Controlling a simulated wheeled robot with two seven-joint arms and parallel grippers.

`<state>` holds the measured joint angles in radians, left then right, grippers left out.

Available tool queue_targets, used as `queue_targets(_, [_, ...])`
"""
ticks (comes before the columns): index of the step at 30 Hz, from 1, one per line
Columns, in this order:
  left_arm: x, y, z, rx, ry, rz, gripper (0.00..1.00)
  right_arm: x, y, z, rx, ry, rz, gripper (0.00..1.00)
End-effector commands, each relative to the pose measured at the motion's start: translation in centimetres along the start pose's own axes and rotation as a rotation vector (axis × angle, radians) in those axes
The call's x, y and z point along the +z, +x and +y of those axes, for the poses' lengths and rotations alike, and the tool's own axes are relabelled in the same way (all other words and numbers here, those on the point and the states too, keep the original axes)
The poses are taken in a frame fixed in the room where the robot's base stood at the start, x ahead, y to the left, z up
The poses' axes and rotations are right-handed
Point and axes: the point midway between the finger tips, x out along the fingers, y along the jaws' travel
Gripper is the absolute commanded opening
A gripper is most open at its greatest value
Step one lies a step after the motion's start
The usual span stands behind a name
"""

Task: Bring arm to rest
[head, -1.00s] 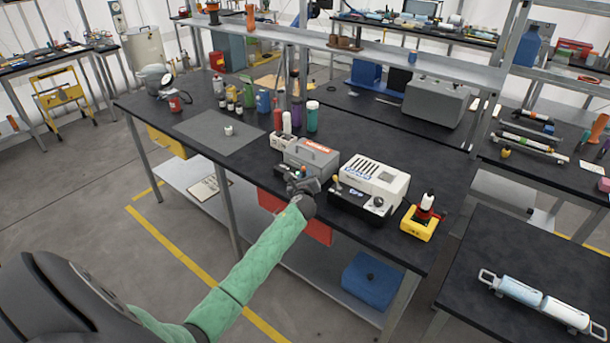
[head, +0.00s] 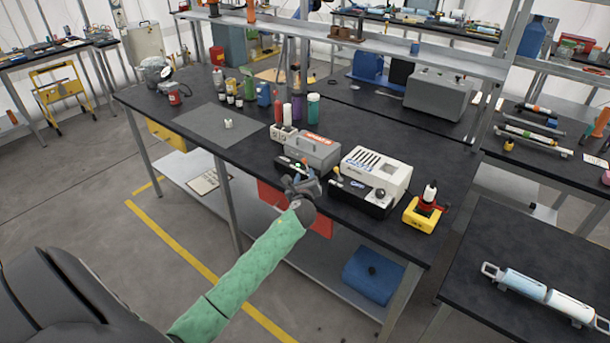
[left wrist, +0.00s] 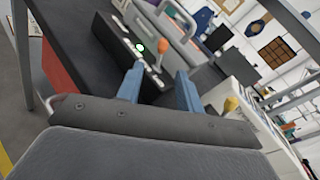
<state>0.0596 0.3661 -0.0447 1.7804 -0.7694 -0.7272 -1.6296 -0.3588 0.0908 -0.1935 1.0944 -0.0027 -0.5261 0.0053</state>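My left arm, in a green sleeve, reaches from the bottom left of the head view to the front edge of the black workbench (head: 420,230). My left gripper (head: 299,181) is at that edge, in front of a black control box with small knobs. In the left wrist view its two blue fingers (left wrist: 160,88) stand apart with nothing between them. The control box (left wrist: 128,48), with a lit green button and an orange-tipped lever, lies just beyond the fingers. I cannot tell the exact gap to it. My right gripper is not in view.
A yellow stand (head: 424,216) sits at the bench's right end. A red bin (head: 268,194) is under the bench. The floor in front is clear.

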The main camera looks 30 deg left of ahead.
Motion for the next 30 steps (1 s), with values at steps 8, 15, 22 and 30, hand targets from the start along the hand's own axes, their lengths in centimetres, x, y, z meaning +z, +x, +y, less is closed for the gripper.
queue_targets(8, [0.1,-1.1,0.0,-0.001,0.001,0.0,0.37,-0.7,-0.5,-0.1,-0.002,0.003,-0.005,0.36])
queue_targets(15, [0.1,-1.1,0.0,-0.001,0.001,0.0,0.37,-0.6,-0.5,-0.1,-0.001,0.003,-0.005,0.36])
queue_targets(22, [-0.1,-1.3,0.0,0.001,-0.007,0.003,0.37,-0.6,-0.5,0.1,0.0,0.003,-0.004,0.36])
queue_targets(30, [-4.7,-8.2,1.7,0.109,-0.366,0.135,0.37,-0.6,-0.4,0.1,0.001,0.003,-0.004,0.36])
